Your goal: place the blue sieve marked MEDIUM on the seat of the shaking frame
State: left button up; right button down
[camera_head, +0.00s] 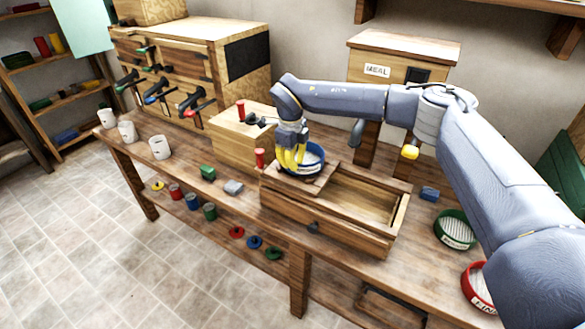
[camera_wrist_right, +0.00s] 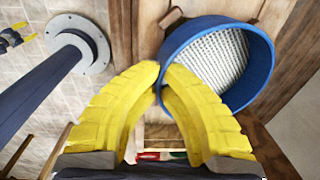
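The blue sieve (camera_head: 318,161) sits at the left end of the wooden shaking frame (camera_head: 383,232), over its seat board (camera_head: 312,186). Its marking is only partly visible and cannot be read. My right gripper (camera_head: 292,158) reaches down at the sieve's left side. In the right wrist view, the yellow fingers (camera_wrist_right: 164,77) close together at the rim of the blue sieve (camera_wrist_right: 258,62), shut on it. The sieve looks about level; whether it rests fully on the seat cannot be told. My left gripper (camera_wrist_right: 22,33) shows small at that view's upper left corner, fingers apart, apparently empty.
A green sieve (camera_head: 455,231) and a red sieve (camera_head: 482,287) lie on the bench at right. A blue block (camera_head: 429,193) lies near them. A wooden box with a crank (camera_head: 230,138) adjoins the frame. Several white cups (camera_head: 160,148) stand at left. A meal bin (camera_head: 400,62) stands behind.

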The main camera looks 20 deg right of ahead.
jog(key=shift+f, duration=0.85)
jog(key=c, duration=1.6)
grip_release()
notch_tip(320, 180, up, 12)
jog(key=shift+s+a, duration=0.25)
